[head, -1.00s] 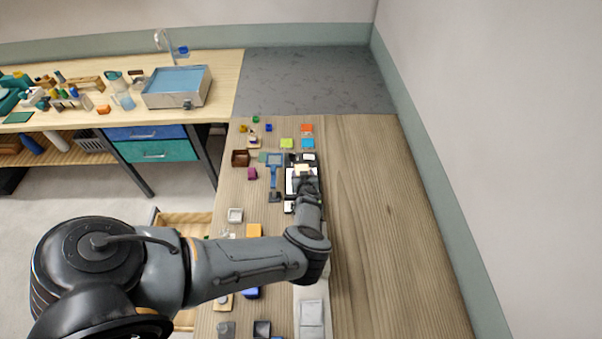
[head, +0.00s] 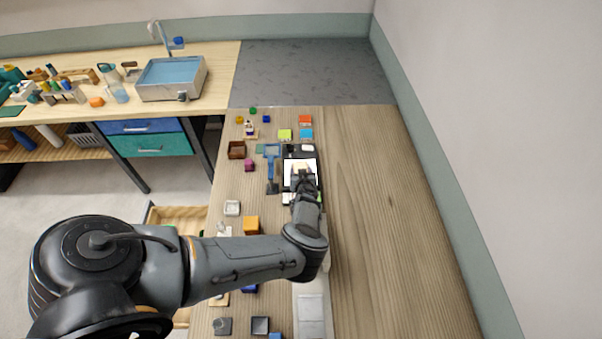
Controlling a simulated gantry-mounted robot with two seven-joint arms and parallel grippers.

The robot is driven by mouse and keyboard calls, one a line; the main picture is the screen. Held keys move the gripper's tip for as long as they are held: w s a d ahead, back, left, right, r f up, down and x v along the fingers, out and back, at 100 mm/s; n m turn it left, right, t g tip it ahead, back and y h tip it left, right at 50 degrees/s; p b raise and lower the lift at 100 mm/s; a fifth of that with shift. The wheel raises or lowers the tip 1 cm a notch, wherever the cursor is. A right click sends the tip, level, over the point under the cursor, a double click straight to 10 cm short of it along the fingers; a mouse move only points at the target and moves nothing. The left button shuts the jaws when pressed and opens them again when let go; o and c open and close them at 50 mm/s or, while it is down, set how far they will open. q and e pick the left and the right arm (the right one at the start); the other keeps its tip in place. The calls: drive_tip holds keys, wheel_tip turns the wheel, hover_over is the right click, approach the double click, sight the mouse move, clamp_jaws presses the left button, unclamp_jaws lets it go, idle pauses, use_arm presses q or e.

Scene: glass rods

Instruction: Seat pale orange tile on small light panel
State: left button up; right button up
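The small light panel (head: 289,178) is a white lit square on a dark base on the wooden table, right of the blue stand. A pale cream-orange tile (head: 301,165) shows over the panel, at the tip of my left gripper (head: 303,174). My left arm comes in from the left and bends away over the table, and its wrist hides the near part of the panel. The fingers are too small and covered to tell whether they grip the tile. I cannot tell whether the tile touches the panel. My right gripper is not in view.
A blue stand (head: 272,168) is close left of the panel. Orange (head: 305,119), blue (head: 305,133) and yellow-green (head: 285,134) tiles lie beyond it. A brown box (head: 237,150) and small blocks are to the left. The table's right side is clear.

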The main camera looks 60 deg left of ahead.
sight(301, 166)
use_arm(q)
drive_tip(key=o, duration=1.3)
drive_tip(key=shift+o, duration=0.2)
drive_tip(key=shift+r, duration=0.1)
drive_tip(key=shift+r, duration=0.7)
wheel_tip(301, 166, up, 2)
drive_tip(key=shift+r, duration=0.2)
drive_tip(key=w+d+r+p, duration=0.3)
drive_tip(key=d+r+p, duration=0.4)
drive_tip(key=d, duration=0.4)
drive_tip(key=shift+w+p, duration=0.2)
drive_tip(key=shift+p, duration=0.35)
